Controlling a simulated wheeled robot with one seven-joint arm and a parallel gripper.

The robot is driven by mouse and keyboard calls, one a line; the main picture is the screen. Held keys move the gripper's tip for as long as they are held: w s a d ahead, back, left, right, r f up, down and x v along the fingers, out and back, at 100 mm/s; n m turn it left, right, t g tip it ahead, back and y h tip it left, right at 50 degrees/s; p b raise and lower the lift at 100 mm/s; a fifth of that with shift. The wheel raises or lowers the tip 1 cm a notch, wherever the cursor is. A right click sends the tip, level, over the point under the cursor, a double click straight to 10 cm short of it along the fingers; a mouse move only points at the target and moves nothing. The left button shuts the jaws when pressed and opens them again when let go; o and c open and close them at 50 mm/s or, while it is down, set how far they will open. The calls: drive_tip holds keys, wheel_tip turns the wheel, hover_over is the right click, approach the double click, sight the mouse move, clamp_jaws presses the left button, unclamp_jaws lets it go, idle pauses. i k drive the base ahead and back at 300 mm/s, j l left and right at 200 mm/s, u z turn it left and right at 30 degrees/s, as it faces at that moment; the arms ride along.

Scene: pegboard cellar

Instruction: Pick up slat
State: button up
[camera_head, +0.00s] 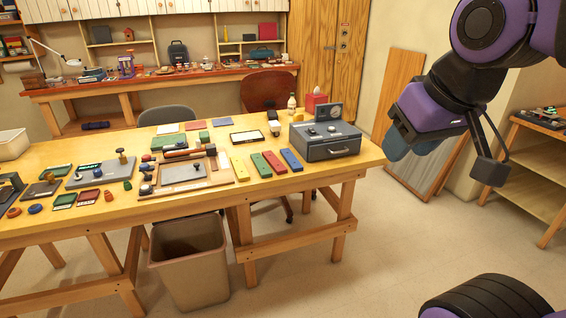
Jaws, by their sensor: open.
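Several flat coloured bars that look like slats lie side by side on the wooden workbench (210,202), towards its right. They are a yellow slat (239,168), a green slat (261,165), a red slat (275,162) and a blue slat (291,159). I cannot tell which one the task names. My gripper (408,145) hangs at the upper right, beyond the bench's right end and apart from the slats. It points downward and is open, with nothing seen in it. Its fingertips show only in part.
A grey metal box (325,142) stands right of the slats. A framed board with tools (185,172) lies left of them. A bin (190,265) is under the front edge. Floor right of the bench is clear.

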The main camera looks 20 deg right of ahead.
sight(292, 161)
drive_tip(key=i+j+z, duration=0.2)
drive_tip(key=i+z, duration=0.2)
drive_tip(key=i, duration=0.15)
drive_tip(key=i+j+z, duration=0.35)
drive_tip(key=i, duration=0.2)
drive_tip(key=i+j+z, duration=0.4)
drive_tip(key=i+j, duration=0.05)
